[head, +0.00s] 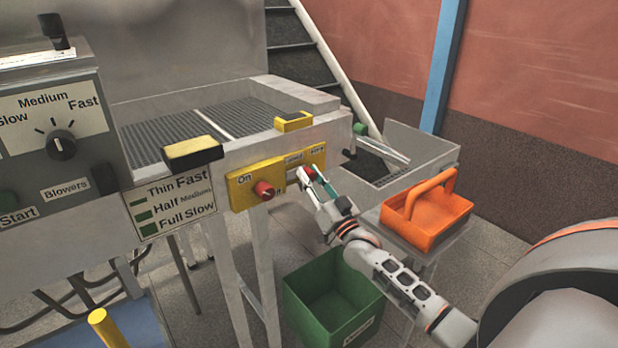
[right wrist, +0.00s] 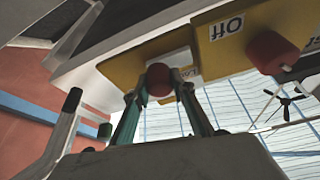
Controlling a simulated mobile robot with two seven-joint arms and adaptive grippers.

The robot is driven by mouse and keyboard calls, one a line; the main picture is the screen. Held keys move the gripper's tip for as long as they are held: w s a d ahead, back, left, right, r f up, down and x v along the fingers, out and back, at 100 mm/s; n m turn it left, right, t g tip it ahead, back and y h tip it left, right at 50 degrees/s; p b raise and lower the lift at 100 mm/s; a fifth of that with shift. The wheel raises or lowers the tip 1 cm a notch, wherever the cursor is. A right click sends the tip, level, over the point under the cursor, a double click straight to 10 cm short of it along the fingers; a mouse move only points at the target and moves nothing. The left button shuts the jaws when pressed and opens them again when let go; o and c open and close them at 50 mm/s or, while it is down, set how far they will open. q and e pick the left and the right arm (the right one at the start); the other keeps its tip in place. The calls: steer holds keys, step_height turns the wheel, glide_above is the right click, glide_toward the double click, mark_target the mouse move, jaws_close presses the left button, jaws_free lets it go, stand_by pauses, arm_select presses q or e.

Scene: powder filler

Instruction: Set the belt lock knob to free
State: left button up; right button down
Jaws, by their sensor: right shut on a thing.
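The yellow control panel (head: 240,199) is fixed to the front of the conveyor frame. Its right part carries the belt lock knob (head: 309,172), a small red knob beside white labels whose words are hard to read. My right gripper (head: 314,184) reaches it from below right. In the right wrist view the red knob (right wrist: 159,79) sits between the two green-grey fingers of my gripper (right wrist: 158,92), which is shut on it. A label is partly hidden behind the knob, so its setting cannot be read. My left gripper is out of view.
A second red knob (head: 264,190) with On and Off labels is close by on the left. An orange basket (head: 440,225) stands on a stand at right. A green bin (head: 333,295) is on the floor below my right arm. Stairs rise behind.

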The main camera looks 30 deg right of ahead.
steer(key=d, duration=0.4)
steer(key=shift+w+f+b, duration=0.1)
steer(key=shift+w+b, duration=0.05)
steer(key=shift+b, duration=0.15)
steer(key=c, duration=1.7)
jaws_free()
steer(key=shift+d, duration=0.1)
steer(key=shift+s, duration=0.25)
steer(key=v, duration=1.1)
steer(key=shift+s, duration=0.25)
steer(key=shift+f, duration=0.1)
